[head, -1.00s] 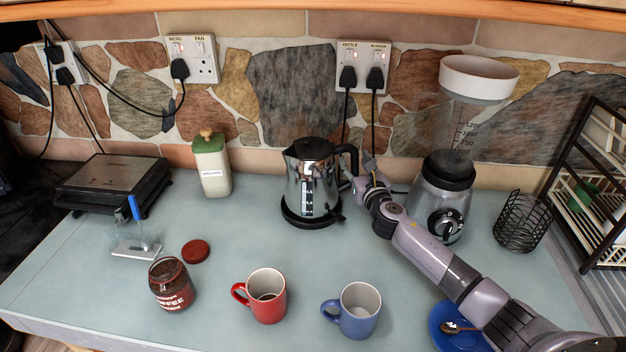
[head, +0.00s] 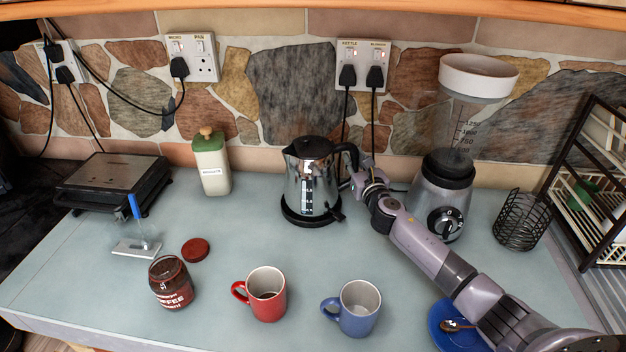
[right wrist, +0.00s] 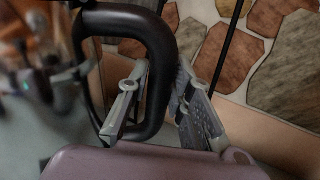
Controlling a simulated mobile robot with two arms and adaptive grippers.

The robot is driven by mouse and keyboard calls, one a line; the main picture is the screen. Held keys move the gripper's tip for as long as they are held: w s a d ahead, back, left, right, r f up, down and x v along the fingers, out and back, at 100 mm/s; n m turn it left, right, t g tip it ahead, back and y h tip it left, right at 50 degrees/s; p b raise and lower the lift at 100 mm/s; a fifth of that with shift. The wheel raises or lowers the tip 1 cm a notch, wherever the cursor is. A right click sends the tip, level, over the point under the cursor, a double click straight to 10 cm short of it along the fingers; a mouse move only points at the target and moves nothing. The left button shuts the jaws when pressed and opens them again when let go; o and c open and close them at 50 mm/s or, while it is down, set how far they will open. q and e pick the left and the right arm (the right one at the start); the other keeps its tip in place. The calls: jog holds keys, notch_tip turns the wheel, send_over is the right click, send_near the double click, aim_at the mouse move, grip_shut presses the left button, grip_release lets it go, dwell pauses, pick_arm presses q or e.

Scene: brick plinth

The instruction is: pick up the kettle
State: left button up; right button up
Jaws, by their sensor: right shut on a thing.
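The kettle (head: 312,180) is shiny steel with a black lid and a black handle (head: 350,158) on its right side. It stands upright on its black base (head: 311,217) near the back of the counter. My right gripper (head: 358,178) is at the handle, with its arm coming in from the lower right. In the right wrist view the fingers of my right gripper (right wrist: 158,105) are on either side of the black handle (right wrist: 165,60), shut on it. The fingertips are partly hidden in the head view. My left gripper is not in view.
A blender (head: 443,195) stands close to the right of my right gripper. A red mug (head: 266,303) and a blue mug (head: 352,318) stand in front. A cream bottle (head: 213,168) stands left of the kettle. Black cables (head: 372,120) hang behind the handle.

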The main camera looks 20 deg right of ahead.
grip_shut()
jog(key=shift+w+r, duration=0.15)
jog(key=shift+r, duration=0.25)
